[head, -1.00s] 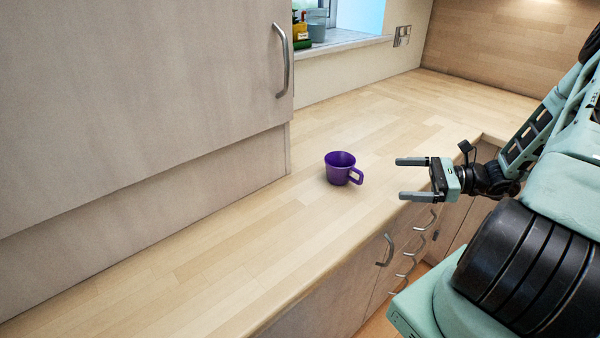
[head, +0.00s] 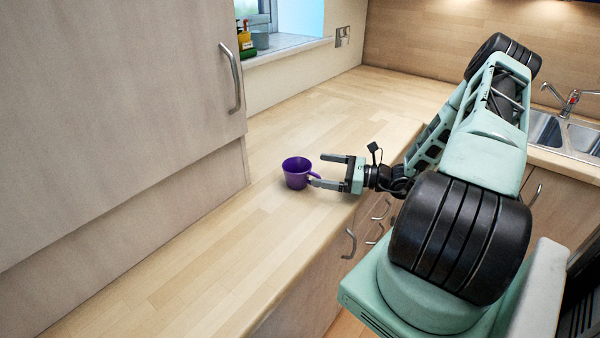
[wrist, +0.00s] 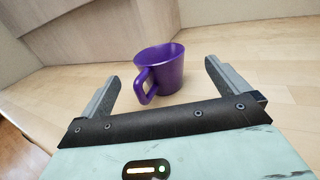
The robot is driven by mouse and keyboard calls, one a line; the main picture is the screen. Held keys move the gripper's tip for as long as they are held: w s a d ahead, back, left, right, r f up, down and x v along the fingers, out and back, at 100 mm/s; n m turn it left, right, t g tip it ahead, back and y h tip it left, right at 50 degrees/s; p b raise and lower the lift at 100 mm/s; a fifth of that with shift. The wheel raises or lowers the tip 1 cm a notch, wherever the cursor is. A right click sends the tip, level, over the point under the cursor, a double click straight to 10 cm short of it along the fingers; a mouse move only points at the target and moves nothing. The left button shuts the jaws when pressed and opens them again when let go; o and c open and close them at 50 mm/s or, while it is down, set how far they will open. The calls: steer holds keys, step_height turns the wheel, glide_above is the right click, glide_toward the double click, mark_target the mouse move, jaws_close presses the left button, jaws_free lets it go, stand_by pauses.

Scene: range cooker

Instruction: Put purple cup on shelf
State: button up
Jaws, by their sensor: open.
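The purple cup (head: 296,172) stands upright on the wooden counter, its handle toward my gripper. My gripper (head: 325,171) is open, its fingers pointing left at the cup. In the head view the near fingertip overlaps the handle; I cannot tell if it touches. In the wrist view the cup (wrist: 161,70) is just beyond the fingertips of my gripper (wrist: 163,76), with the handle reaching back between them. No shelf can be made out with certainty.
The wooden counter (head: 220,235) is clear around the cup. A closed grey cabinet (head: 110,110) with a metal handle stands at left. Bottles and a pot sit on the window sill (head: 285,47). A sink (head: 575,135) is at right. Drawer handles line the counter front.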

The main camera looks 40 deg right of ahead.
mark_target(309, 166)
steer(key=p+x, duration=0.1)
steer(key=x, duration=0.1)
steer(key=p+x, duration=0.1)
steer(key=x, duration=0.1)
steer(key=shift+w+a+r, duration=0.25)
steer(key=shift+a, duration=0.1)
steer(key=shift+w+a+f+p, duration=0.2)
steer(key=shift+w+p, duration=0.1)
steer(key=shift+w, duration=0.15)
steer(key=c, duration=1.3)
steer(key=shift+o, duration=0.2)
steer(key=shift+r, duration=0.2)
step_height(309, 166, up, 10)
steer(key=b, duration=0.2)
steer(key=shift+f, duration=0.15)
